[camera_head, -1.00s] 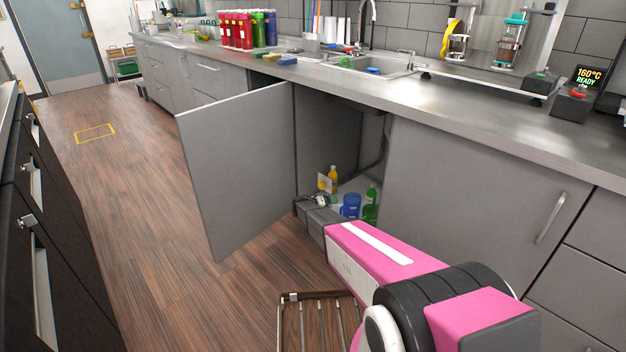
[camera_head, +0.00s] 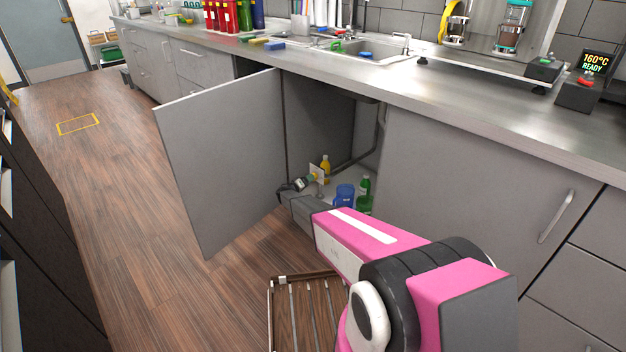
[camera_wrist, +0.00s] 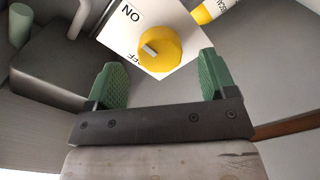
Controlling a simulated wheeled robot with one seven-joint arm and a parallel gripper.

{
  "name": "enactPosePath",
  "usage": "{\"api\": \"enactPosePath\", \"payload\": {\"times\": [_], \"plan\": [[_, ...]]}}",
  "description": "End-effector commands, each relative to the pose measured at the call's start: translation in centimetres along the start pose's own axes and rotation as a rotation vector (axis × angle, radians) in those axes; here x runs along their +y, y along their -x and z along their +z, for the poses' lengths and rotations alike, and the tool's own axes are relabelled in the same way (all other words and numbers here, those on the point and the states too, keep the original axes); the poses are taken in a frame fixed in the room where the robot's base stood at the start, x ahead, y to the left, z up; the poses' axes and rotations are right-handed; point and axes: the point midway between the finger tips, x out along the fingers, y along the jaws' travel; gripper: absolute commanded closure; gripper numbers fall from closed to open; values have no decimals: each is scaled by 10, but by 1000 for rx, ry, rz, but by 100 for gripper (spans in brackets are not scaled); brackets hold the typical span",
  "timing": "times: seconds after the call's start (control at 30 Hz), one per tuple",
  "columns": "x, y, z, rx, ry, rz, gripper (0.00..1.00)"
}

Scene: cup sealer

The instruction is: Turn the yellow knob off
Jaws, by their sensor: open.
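The yellow knob (camera_wrist: 160,48) sits on a white plate (camera_wrist: 185,20) in the wrist view. The plate reads ON at the upper left and a partly covered OFF at the lower left. A grey mark lies on the knob's left half; I cannot tell exactly which label it points at. My gripper (camera_wrist: 158,70) is open, with one green finger on each side below the knob. No contact with the knob is visible. In the head view, my gripper (camera_head: 297,184) is at the opening of the under-sink cabinet, beside the small white plate (camera_head: 318,172).
The open cabinet door (camera_head: 222,160) stands left of my arm. A yellow bottle (camera_head: 326,165), a blue container (camera_head: 344,196) and a green bottle (camera_head: 364,190) stand inside the cabinet. A slatted rack (camera_head: 305,312) is below my arm. The floor at left is clear.

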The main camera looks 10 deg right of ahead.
Motion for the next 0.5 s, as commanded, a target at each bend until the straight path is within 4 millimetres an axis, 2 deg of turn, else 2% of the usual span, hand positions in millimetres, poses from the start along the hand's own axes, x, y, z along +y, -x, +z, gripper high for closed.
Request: {"api": "enactPosePath", "payload": {"times": [0.1, 0.2, 0.5], "plan": [[-1, -23, 0, -2, 0, 1, 22], [-1, -34, 0, -1, 0, 0, 22], [0, -42, 0, 0, 0, -1, 22]]}}
